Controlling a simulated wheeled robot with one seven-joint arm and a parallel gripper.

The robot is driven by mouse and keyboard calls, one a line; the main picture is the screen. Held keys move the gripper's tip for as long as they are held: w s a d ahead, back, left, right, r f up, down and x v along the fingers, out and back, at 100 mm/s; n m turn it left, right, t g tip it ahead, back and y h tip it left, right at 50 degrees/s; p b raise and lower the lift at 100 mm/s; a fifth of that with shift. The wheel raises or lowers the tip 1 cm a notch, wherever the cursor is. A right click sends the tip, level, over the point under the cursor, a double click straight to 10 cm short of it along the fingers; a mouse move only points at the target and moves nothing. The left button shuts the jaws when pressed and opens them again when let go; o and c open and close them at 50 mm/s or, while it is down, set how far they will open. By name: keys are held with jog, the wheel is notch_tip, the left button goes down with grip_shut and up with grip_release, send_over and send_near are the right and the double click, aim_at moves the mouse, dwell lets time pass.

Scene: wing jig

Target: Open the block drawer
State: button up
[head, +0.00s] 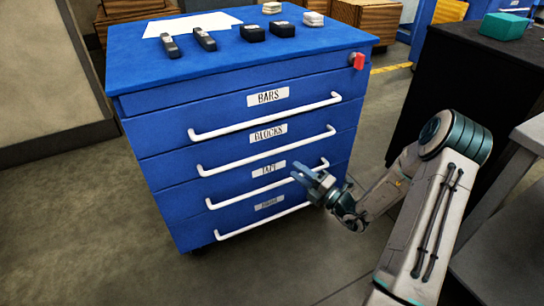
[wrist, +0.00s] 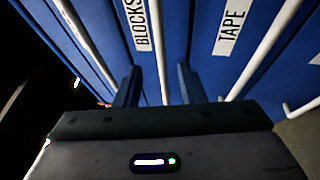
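The blue drawer cabinet (head: 150,135) stands in the middle of the head view. Its BLOCKS drawer (head: 165,168) is second from the top and looks shut, flush with the others. The white BLOCKS handle (head: 266,152) runs across below its label. My gripper (head: 302,173) is at the cabinet's right front, overlapping the TAPE handle in the head view. In the wrist view, my gripper (wrist: 158,88) is open and empty. The BLOCKS handle (wrist: 157,45) appears between its two fingers. Whether the handle is within finger depth, I cannot tell.
The BARS handle (head: 262,117) is above and the TAPE handle (head: 240,193) below. Several small parts and a white sheet (head: 192,25) lie on the cabinet top. A dark table (head: 480,65) stands to the right. Floor in front is clear.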

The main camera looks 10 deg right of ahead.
aim_at(272, 151)
jog(key=b+x, duration=0.3)
jog(key=x, duration=0.8)
jog(key=shift+w+a+r, duration=0.1)
grip_shut()
